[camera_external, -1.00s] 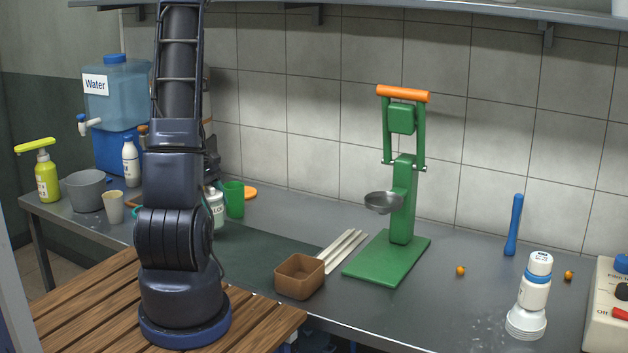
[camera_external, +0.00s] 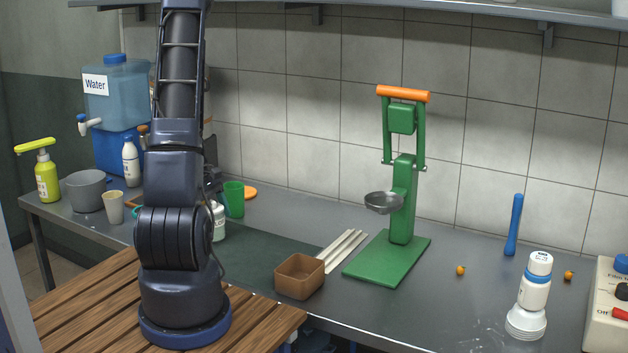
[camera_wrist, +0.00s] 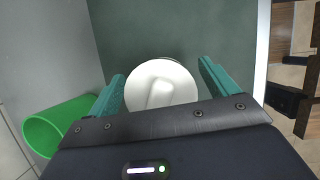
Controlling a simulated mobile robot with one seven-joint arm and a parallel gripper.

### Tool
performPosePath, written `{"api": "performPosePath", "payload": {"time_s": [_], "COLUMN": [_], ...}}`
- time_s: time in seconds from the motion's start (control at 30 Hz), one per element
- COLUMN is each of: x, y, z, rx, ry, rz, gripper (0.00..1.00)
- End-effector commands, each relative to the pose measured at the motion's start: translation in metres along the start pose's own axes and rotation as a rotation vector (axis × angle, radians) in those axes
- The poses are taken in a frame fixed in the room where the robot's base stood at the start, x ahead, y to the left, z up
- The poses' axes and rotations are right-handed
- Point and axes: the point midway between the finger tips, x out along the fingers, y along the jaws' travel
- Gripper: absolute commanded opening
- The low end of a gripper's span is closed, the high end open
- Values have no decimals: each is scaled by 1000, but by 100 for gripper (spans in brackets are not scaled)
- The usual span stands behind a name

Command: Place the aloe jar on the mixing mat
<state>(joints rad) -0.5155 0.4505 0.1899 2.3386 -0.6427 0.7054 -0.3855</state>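The aloe jar (camera_external: 217,222) is white with a label, partly hidden by my arm in the external view. In the wrist view its round white lid (camera_wrist: 162,86) is between the two teal fingers of my gripper (camera_wrist: 162,80). The fingers are close on both sides of the jar, which has come down along with my gripper. The dark green mixing mat (camera_external: 275,253) lies flat on the counter. In the wrist view the mat (camera_wrist: 225,30) is under and around the jar. I cannot tell whether the jar's bottom touches it.
A green cup (camera_external: 234,200) stands close by; it shows left of my gripper in the wrist view (camera_wrist: 60,127). A brown box (camera_external: 300,279), pale sticks (camera_external: 342,250) and the green press (camera_external: 402,215) stand to the right. A grey bowl (camera_external: 86,191) is at left.

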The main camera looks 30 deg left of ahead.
Motion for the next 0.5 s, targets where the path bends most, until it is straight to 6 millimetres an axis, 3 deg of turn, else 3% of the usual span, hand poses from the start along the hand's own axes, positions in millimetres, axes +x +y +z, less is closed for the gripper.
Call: {"api": "performPosePath", "payload": {"time_s": [0.37, 0.5], "x": [-4, -21], "y": [0, 1], "z": [1, 1], "rx": [1, 2], "ry": [1, 2], "rz": [1, 3], "gripper": [86, 86]}}
